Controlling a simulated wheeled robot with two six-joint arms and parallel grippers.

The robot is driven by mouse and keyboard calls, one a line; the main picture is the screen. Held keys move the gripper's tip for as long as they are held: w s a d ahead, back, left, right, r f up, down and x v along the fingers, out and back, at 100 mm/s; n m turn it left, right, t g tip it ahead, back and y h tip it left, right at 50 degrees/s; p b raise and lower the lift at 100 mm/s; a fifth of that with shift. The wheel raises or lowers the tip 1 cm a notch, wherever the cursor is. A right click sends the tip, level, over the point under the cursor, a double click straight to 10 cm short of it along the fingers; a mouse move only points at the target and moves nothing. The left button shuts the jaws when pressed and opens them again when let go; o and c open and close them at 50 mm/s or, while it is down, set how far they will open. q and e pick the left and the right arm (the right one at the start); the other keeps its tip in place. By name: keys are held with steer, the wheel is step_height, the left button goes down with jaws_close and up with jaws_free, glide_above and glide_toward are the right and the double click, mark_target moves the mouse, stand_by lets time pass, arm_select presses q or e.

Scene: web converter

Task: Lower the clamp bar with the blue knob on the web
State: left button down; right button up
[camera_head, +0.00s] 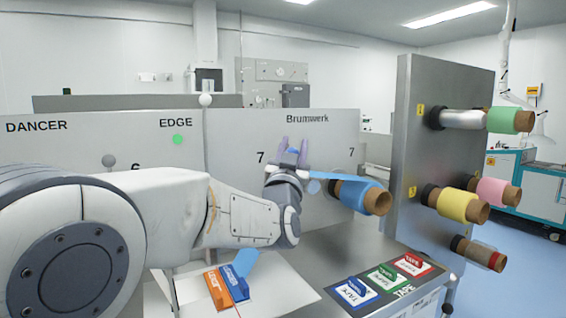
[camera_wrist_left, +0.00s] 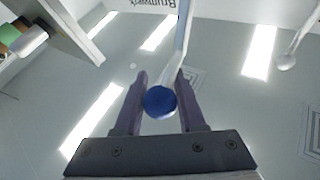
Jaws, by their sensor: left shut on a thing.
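My left gripper (camera_head: 293,146) is in front of the grey machine panel, fingers pointing up. In the left wrist view its two purple fingers (camera_wrist_left: 160,98) are shut on the round blue knob (camera_wrist_left: 160,101). A pale bar (camera_wrist_left: 183,38) runs up from beside the knob; it looks like the clamp bar. In the head view only a little blue shows between the fingers, and my wrist hides most of the bar. The blue web (camera_head: 338,177) stretches from the blue roll (camera_head: 362,195) leftward behind my wrist, and a blue strip (camera_head: 247,262) shows lower down near the table. My right gripper is not in view.
An upright metal plate (camera_head: 420,150) carries several rolls.

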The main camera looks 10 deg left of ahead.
arm_select(q)
steer(key=s+d+f+m+t+h+b, duration=0.1)
steer(key=s+d+f+b, duration=0.3)
steer(key=b, duration=0.5)
steer(key=shift+s+f+m+t+h, duration=0.4)
steer(key=shift+s+f+m, duration=0.5)
steer(key=shift+s+f, duration=0.25)
steer(key=shift+d+r, duration=0.1)
steer(key=c, duration=0.5)
jaws_free()
steer(key=b+v, duration=0.2)
steer(key=v, duration=0.8)
steer(key=shift+s, duration=0.25)
